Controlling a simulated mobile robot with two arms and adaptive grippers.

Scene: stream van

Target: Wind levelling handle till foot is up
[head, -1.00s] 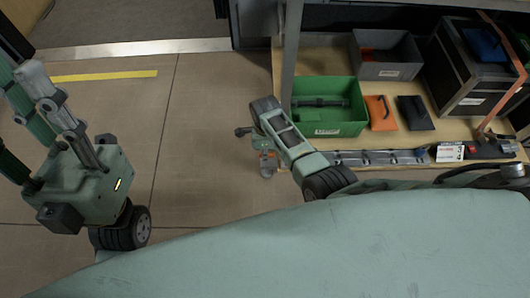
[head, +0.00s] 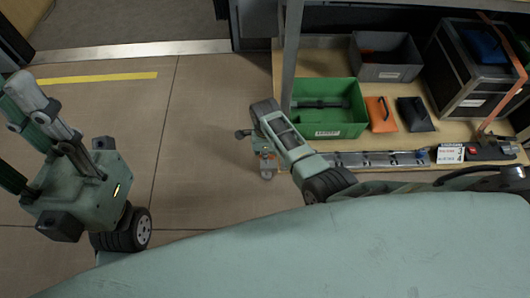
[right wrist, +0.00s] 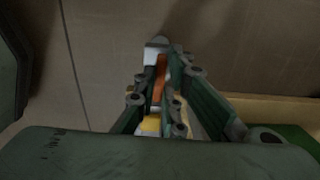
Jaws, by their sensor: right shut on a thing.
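My right gripper (head: 262,150) hangs low over the floor beside the shelf's front left corner, partly hidden by its own arm. In the right wrist view its green fingers (right wrist: 163,70) are shut around a narrow orange part (right wrist: 160,72), which I take for the levelling handle. A pale grey end (right wrist: 156,43) shows beyond the fingertips, and a yellow patch lies between the fingers nearer the palm. In the head view, a small grey and orange piece (head: 267,168) shows under the gripper. I cannot tell how high the foot is.
A wooden shelf (head: 296,60) stands at right with a green bin (head: 345,127), a grey bin (head: 398,70), an orange item (head: 381,113) and a black case (head: 470,75). A grey upright (head: 291,50) rises close to my right arm. Floor to the left is clear.

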